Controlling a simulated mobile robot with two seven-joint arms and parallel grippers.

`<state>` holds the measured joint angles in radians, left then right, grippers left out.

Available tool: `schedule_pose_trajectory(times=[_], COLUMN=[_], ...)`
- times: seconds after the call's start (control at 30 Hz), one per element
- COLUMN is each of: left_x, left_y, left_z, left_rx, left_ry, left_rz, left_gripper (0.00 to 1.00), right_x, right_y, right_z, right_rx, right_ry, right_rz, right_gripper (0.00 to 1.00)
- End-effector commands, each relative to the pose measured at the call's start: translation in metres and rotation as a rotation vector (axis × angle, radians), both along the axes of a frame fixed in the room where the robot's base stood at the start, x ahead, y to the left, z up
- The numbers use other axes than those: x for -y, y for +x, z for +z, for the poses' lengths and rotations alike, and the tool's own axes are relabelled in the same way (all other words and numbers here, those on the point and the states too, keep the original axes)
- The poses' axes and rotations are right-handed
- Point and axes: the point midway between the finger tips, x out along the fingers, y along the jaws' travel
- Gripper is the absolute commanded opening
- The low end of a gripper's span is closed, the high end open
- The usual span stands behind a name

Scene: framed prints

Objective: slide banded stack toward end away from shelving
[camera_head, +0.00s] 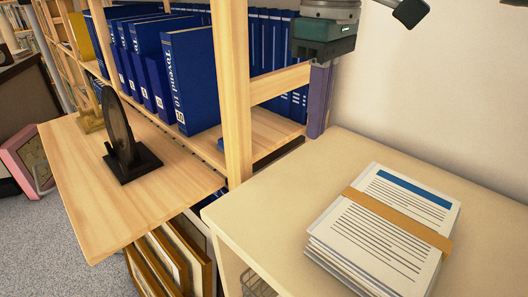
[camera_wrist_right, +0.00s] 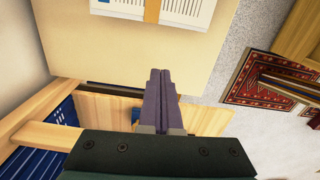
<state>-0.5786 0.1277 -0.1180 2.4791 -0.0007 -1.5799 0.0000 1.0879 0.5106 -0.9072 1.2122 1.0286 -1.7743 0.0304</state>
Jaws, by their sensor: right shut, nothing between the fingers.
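The banded stack (camera_head: 385,225) is a pile of white printed sheets with a blue header bar and an orange-tan band around it. It lies flat on the cream tabletop (camera_head: 270,215), toward the right in the head view. Part of the stack (camera_wrist_right: 185,12) shows at the top of the right wrist view. My right gripper (camera_head: 317,130) points down with purple fingers closed together, empty, at the table's back corner beside the shelving. It is apart from the stack. Its shut fingers (camera_wrist_right: 160,75) also show in the wrist view. My left gripper is not in view.
Wooden shelving (camera_head: 235,90) with blue binders (camera_head: 190,80) stands left of the table. A dark oval frame on a stand (camera_head: 122,140) sits on a lower wooden surface. Framed prints (camera_head: 170,260) lean below. Bare tabletop lies between the shelving and the stack.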

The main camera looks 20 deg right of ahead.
Motion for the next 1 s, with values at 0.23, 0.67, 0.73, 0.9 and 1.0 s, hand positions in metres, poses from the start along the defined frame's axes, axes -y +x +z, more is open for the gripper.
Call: schedule_pose_trajectory(times=[0.23,0.67,0.73,0.9,1.0], left_x=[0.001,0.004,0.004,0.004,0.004], left_y=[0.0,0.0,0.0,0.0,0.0], left_z=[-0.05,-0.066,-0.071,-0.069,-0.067], left_rx=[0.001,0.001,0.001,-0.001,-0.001], left_ry=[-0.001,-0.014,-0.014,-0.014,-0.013], left_rz=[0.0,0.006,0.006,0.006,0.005], left_gripper=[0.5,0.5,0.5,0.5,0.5], right_x=[0.023,0.024,0.024,0.029,0.033], right_y=[0.013,0.012,0.012,0.004,-0.006], right_z=[-0.018,-0.083,-0.099,-0.113,-0.113], right_rx=[0.002,-0.002,-0.003,0.003,0.001], right_ry=[-0.004,-0.003,-0.004,-0.004,-0.004], right_rz=[-0.077,-0.082,-0.083,-0.079,-0.078], right_gripper=[0.0,0.0,0.0,0.0,0.0])
